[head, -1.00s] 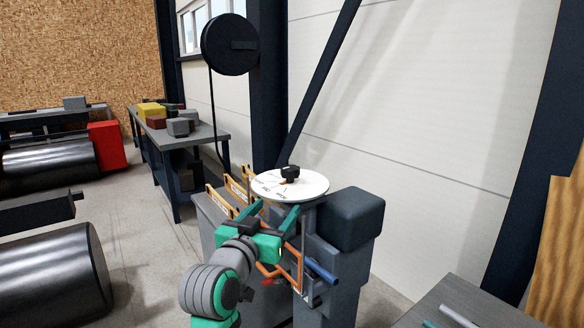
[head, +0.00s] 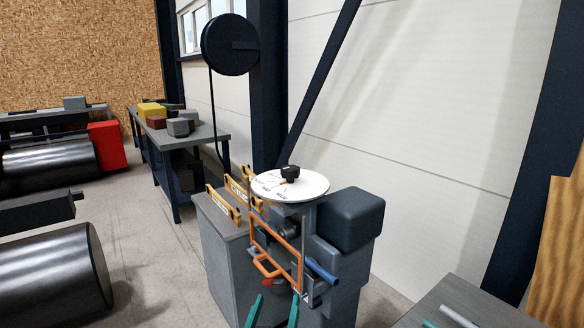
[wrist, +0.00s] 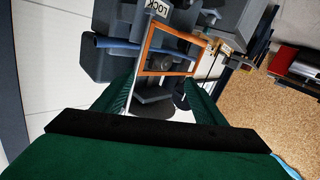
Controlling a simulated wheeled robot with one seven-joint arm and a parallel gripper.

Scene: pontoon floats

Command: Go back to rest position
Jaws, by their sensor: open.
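My gripper (head: 273,311) shows only as two green fingertips at the bottom edge of the head view, in front of the grey machine. In the wrist view its two green fingers (wrist: 153,100) stand apart with nothing between them, and the machine shows beyond. The machine has a white round dial (head: 313,187) with a black knob (head: 290,173), an orange frame (head: 272,247) and a blue handle (head: 322,271). The orange frame also shows in the wrist view (wrist: 142,53). The gripper appears apart from the machine. Most of my arm is out of the head view.
A workbench (head: 197,141) with coloured blocks is farther back. Large dark cylinders (head: 62,275) lie at left. A grey table corner (head: 455,300) is at lower right. Open floor (head: 150,270) lies between.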

